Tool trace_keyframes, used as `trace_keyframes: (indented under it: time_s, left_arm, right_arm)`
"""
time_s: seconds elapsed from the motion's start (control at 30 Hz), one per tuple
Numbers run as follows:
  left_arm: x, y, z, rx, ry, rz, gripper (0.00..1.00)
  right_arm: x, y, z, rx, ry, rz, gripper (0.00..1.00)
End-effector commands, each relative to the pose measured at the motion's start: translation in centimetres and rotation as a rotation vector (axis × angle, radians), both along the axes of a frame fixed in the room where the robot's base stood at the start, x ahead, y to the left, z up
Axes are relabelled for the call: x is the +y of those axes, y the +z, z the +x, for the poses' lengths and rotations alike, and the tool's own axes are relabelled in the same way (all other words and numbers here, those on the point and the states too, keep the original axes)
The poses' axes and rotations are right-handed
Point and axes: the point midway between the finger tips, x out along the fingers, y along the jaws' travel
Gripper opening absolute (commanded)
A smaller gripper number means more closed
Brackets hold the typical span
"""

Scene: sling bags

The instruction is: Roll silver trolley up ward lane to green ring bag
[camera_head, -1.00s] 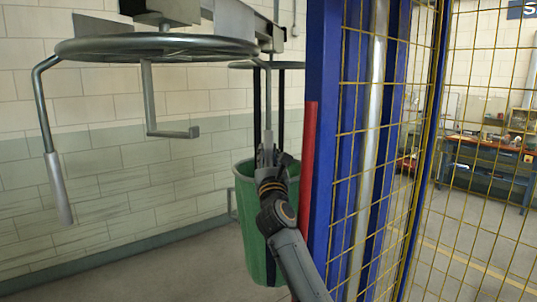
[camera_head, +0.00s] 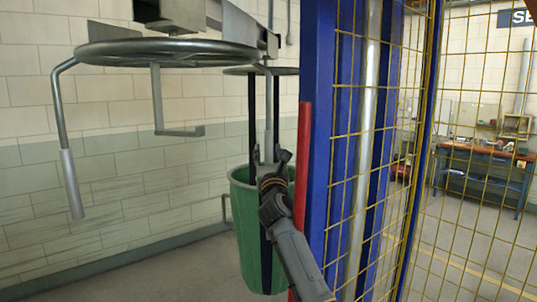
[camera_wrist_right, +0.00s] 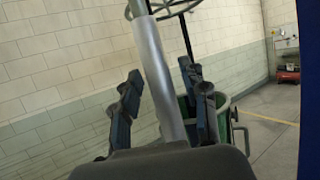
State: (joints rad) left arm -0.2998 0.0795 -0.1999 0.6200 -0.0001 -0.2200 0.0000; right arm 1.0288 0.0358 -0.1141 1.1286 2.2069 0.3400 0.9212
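The silver trolley (camera_head: 165,55) hangs from overhead as a grey ring with bent rod handles, at upper left in the head view. One handle (camera_wrist_right: 160,75) runs down between the fingers of my right gripper (camera_head: 270,162). In the right wrist view the fingers stand apart on either side of this handle, with a gap showing on the left. The green ring bag (camera_head: 243,210), a green tub on dark straps under a second ring (camera_head: 262,71), is just behind my right gripper and partly hidden by my arm. My left gripper is out of view.
A blue post (camera_head: 318,150) with a red strip (camera_head: 302,150) stands close right of my right arm. Yellow mesh fencing (camera_head: 400,200) continues rightward. A block wall (camera_head: 100,170) lines the left. A workbench (camera_head: 485,165) stands beyond the mesh.

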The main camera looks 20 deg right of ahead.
Motion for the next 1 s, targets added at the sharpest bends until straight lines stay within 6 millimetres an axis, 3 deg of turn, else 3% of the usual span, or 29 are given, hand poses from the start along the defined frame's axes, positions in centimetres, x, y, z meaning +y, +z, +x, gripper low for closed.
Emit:
trace_keyframes:
  time_s: [0.27, 0.37, 0.7, 1.0]
  left_arm:
    - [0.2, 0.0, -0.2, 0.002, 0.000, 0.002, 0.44]
    - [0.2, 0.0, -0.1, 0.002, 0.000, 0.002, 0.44]
    - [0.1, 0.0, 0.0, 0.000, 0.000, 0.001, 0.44]
    - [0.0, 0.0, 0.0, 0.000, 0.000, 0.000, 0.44]
  right_arm:
    - [0.0, 0.3, 0.0, -0.001, 0.000, 0.001, 0.44]
    - [0.0, 1.4, 0.0, -0.004, -0.001, 0.000, 0.44]
    - [0.0, 7.7, 0.0, -0.003, 0.000, -0.001, 0.44]
    - [0.0, 10.0, 0.0, 0.001, 0.000, 0.000, 0.44]
